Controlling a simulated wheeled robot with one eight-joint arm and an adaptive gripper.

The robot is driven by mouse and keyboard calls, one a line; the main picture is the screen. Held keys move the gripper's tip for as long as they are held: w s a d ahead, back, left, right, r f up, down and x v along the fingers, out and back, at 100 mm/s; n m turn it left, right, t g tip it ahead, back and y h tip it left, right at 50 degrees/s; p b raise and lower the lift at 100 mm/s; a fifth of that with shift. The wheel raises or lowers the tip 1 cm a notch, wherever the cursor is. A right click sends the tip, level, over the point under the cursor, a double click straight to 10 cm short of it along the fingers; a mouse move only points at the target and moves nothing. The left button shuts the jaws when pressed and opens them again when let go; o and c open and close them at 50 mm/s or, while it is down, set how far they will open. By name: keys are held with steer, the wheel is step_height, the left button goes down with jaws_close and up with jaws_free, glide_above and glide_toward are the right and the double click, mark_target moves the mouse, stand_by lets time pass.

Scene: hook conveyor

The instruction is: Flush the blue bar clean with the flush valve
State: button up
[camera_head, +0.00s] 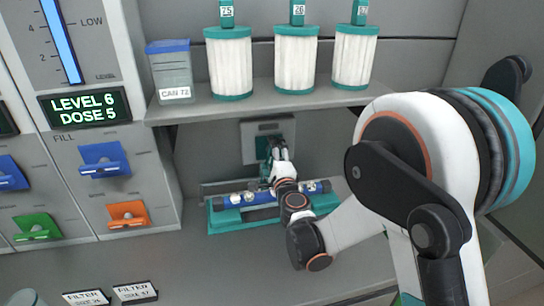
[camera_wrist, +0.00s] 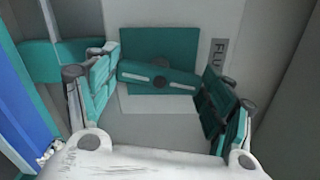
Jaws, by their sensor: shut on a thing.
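The blue bar (camera_head: 236,198) lies across a teal cradle (camera_head: 222,222) under the shelf, with pale lumps on it. In the wrist view the bar (camera_wrist: 22,105) runs along the left edge, with pale lumps near its lower end. The flush valve (camera_head: 262,150) is on a grey plate on the back wall, behind the bar. In the wrist view its teal handle (camera_wrist: 158,78) is between my fingers, slightly tilted, beside a partly hidden label starting "FLU". My gripper (camera_wrist: 160,88) is shut on the handle, a finger at each end. My wrist hides part of the bar in the head view.
A shelf (camera_head: 200,110) above holds a clear can (camera_head: 170,75) marked CAN 72 and white filters (camera_head: 230,68). At left, a panel reads LEVEL 6, DOSE 5 (camera_head: 84,106), above blue and orange levers. Two filter labels (camera_head: 135,292) lie at the front.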

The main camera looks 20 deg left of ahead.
steer(key=o, duration=1.1)
steer(key=shift+a, duration=0.1)
steer(key=shift+c, duration=0.2)
steer(key=v, duration=1.2)
steer(key=shift+w, duration=0.1)
